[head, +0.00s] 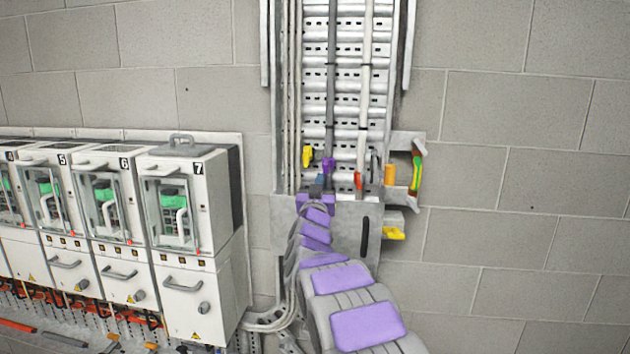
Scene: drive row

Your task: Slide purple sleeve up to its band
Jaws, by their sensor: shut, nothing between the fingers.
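The purple sleeve (328,166) sits low on a dark grey upright cable (331,110) in the wall tray. A thin dark band (331,65) shows on the same cable, well above the sleeve. My arm reaches up from the bottom of the head view, and my gripper (318,186) is at its far end, just below and slightly left of the sleeve. The gripper is shut and holds nothing. It looks small, and whether it touches the sleeve or cable cannot be told. My arm hides part of the box under the tray.
A paler cable (366,110) with a red-orange piece (358,180) runs right of the dark one. A yellow piece (307,156) is at the left. A side holder (404,142) stands at right. Numbered white cabinets (185,210) fill the left. The right wall is bare.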

